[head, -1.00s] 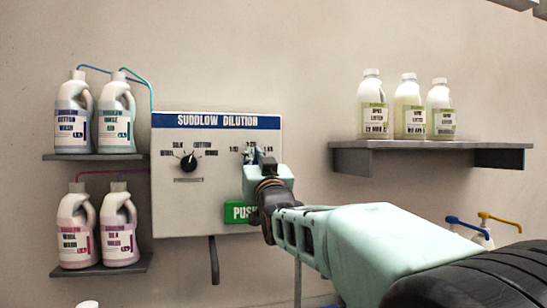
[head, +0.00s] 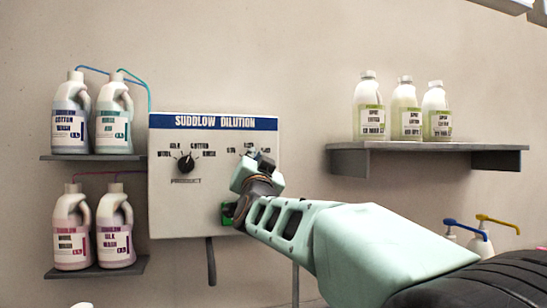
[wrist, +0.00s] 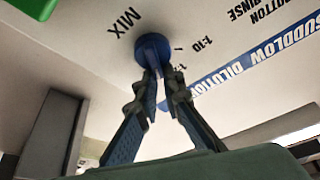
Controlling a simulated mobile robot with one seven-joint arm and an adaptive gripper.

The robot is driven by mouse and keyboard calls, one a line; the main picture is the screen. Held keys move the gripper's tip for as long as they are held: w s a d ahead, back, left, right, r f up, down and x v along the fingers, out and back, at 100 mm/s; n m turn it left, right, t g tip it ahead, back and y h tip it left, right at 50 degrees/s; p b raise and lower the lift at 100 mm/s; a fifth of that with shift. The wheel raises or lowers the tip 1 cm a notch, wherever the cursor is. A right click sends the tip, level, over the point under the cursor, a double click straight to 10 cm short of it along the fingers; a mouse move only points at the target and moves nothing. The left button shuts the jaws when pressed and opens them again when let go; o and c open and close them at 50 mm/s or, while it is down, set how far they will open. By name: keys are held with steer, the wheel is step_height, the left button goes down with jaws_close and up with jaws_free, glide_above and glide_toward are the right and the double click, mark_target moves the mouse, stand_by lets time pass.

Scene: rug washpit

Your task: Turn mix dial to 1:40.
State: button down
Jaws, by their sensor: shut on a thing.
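The SUDDLOW DILUTION panel (head: 215,222) hangs on the wall. Its mix dial is hidden behind my gripper (head: 262,162) in the head view. In the wrist view the mix dial (wrist: 152,47) is a round blue knob beside the printed word MIX, with 1:10 and a partly covered mark near it. My gripper (wrist: 160,76) has its fingertips closed together at the dial's near edge, gripping it. The dial's pointer is hidden by the fingers, so its setting cannot be read.
A black product dial (head: 187,163) sits left on the panel. The green push button (head: 228,214) is mostly covered by my arm. Bottles stand on shelves at left; a grey shelf (head: 430,147) with white bottles is at right.

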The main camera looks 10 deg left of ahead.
steer(key=m+h+p, duration=0.1)
steer(key=m, duration=0.1)
steer(key=f+m+h+p, duration=0.1)
steer(key=m, duration=0.1)
steer(key=shift+w+f+m+g, duration=0.15)
steer(key=shift+m+g, duration=0.15)
steer(key=shift+m, duration=0.1)
steer(key=c, duration=2.1)
jaws_free()
steer(key=shift+a, duration=0.2)
steer(key=shift+d+r, duration=0.25)
steer(key=shift+v, duration=3.75)
steer(key=shift+f, duration=0.1)
